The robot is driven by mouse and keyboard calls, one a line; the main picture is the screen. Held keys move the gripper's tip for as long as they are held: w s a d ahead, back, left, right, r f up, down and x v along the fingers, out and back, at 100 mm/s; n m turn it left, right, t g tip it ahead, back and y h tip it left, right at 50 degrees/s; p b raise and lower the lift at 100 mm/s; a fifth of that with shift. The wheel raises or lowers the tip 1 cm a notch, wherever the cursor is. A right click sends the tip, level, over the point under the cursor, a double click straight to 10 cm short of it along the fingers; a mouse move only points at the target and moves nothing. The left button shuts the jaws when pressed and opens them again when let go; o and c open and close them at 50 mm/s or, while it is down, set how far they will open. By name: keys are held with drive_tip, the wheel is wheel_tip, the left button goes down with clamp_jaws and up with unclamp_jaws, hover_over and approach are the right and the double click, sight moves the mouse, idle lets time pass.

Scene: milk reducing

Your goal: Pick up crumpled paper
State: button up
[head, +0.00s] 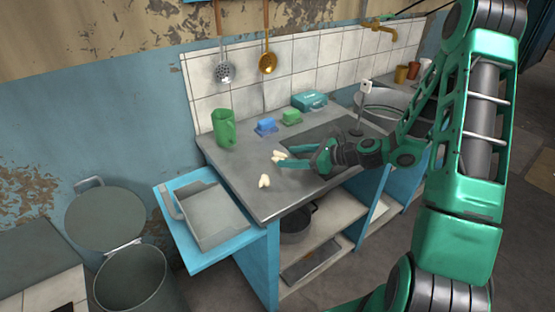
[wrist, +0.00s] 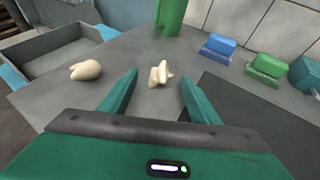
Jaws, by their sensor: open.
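A cream, ridged crumpled piece (wrist: 160,74) that looks like the crumpled paper lies on the grey counter, and it also shows in the head view (head: 278,155). My gripper (head: 282,158) is open, low over the counter. In the wrist view, its two green fingertips (wrist: 159,80) stand apart on either side of this piece, which lies at or just beyond them. No contact shows. A second cream lump (wrist: 86,70), smoother and rounder, lies to the left, and in the head view it is nearer the counter's front edge (head: 264,181).
A green mug (head: 224,127), a blue block-like item (head: 266,126), a green one (head: 291,117) and a teal box (head: 309,102) stand along the tiled wall. A dark panel (wrist: 245,115) lies on the right. A grey tray (head: 211,217) sits beyond the counter's left end.

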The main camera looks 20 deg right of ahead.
sight(284, 156)
drive_tip(key=shift+x, duration=1.6)
drive_tip(key=c, duration=1.1)
drive_tip(key=shift+c, duration=0.2)
drive_tip(key=shift+r, duration=0.1)
